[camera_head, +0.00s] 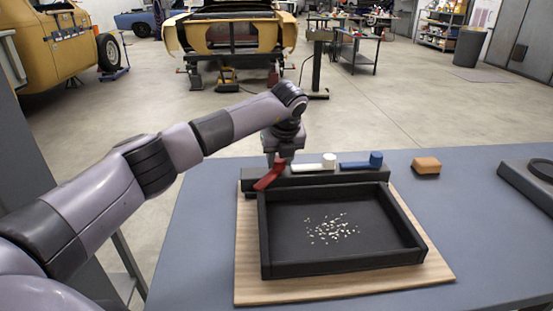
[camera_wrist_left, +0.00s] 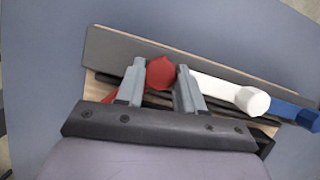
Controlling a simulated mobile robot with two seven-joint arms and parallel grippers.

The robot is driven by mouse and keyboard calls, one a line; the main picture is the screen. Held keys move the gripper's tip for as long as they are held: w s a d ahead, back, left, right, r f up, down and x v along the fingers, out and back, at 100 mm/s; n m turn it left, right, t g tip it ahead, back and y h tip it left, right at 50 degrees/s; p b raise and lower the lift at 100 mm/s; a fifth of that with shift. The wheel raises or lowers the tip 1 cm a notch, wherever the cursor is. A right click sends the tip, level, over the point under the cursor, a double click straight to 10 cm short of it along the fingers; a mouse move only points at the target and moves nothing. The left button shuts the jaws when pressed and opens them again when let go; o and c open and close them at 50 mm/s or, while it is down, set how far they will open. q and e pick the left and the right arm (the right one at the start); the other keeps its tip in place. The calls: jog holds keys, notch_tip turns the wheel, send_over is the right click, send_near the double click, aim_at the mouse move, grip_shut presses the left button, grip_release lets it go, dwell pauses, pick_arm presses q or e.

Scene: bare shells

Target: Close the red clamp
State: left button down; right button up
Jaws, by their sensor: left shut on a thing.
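The red clamp (camera_head: 269,177) is the leftmost of three levers on a dark bar (camera_head: 310,178) behind the black tray. In the head view its lever slants down toward the front left. My left gripper (camera_head: 280,158) reaches down onto it from above. In the left wrist view the gripper (camera_wrist_left: 161,82) has one finger on each side of the red clamp's knob (camera_wrist_left: 160,72), shut on it. Part of the red lever is hidden behind the left finger. My right gripper is not in view.
A white lever (camera_head: 328,162) and a blue lever (camera_head: 362,162) lie along the bar to the right. The black tray (camera_head: 340,265) holds pale bits and sits on a wooden board (camera_head: 243,275). A tan block (camera_head: 426,165) and a dark object (camera_head: 530,180) stand on the right. The table (camera_head: 465,215) is clear between them.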

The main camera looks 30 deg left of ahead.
pick_arm(q)
jog(key=n, duration=0.1)
jog(key=n+g+y, duration=0.1)
jog(key=n, duration=0.1)
jog(key=shift+w+d+r+n, duration=0.1)
jog(key=shift+w+r+n, duration=0.1)
jog(key=shift+n, duration=0.1)
jog(key=shift+n+g+y, duration=0.3)
jog(key=shift+n+g, duration=0.4)
jog(key=shift+n, duration=1.2)
jog(key=shift+w, duration=0.1)
jog(key=c, duration=0.7)
grip_release()
jog(key=shift+f, duration=0.1)
jog(key=b+v, duration=0.1)
jog(key=v, duration=0.6)
